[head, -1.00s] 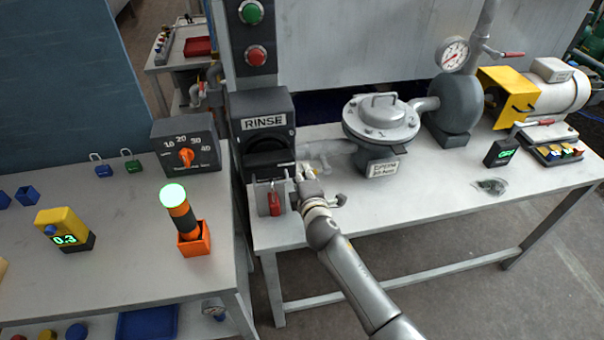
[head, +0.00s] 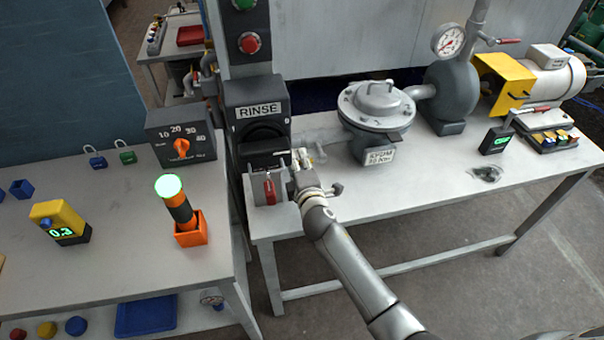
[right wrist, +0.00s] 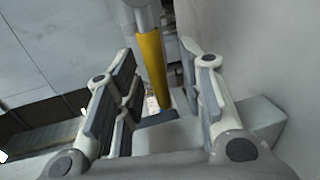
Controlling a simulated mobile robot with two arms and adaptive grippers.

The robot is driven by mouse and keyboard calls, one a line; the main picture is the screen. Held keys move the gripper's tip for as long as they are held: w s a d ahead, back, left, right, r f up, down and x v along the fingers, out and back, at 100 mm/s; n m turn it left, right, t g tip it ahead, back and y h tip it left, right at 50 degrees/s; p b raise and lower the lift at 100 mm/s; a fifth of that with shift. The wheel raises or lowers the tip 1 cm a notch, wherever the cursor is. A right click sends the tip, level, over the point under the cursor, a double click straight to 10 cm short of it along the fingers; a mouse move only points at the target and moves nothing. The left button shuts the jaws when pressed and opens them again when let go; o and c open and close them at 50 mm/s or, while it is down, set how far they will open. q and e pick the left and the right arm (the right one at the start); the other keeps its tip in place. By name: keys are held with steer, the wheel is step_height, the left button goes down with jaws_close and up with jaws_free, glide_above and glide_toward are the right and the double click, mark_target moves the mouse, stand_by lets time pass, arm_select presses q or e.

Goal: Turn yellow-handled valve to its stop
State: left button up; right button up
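The yellow valve handle (right wrist: 152,68) shows in the right wrist view as a long bar, between the fingers or just beyond them. A grey pipe or stem is at its upper end. My right gripper (right wrist: 158,62) is open, with a finger on each side of the handle and visible gaps. In the head view my right gripper (head: 302,162) is over the bench beside the RINSE box (head: 258,108), and I cannot make out the handle there. My left gripper is not in view.
A red padlock (head: 269,190) hangs just left of my right gripper. A round grey vessel (head: 377,108) stands to the right, with a pump (head: 452,98) beyond. The front middle of the right bench (head: 425,170) is clear.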

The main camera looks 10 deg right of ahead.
steer(key=s+r, duration=0.2)
steer(key=s, duration=0.9)
steer(key=shift+s+d, duration=0.2)
steer(key=s+d+f+m+g+h, duration=0.3)
steer(key=s+d+f+m+g, duration=0.3)
steer(key=s+d+m, duration=0.35)
steer(key=s+f+m+g+y, duration=0.1)
steer(key=s+m+g+y, duration=0.4)
steer(key=s, duration=1.4)
step_height(320, 180, down, 26)
steer(key=m+g+h, duration=0.2)
steer(key=g, duration=0.1)
steer(key=s+d+f, duration=0.2)
steer(key=s+f, duration=1.4)
steer(key=s, duration=0.1)
steer(key=shift+d+f+g+h, duration=0.15)
steer(key=shift+d+g+h, duration=0.15)
steer(key=shift+d+g, duration=0.1)
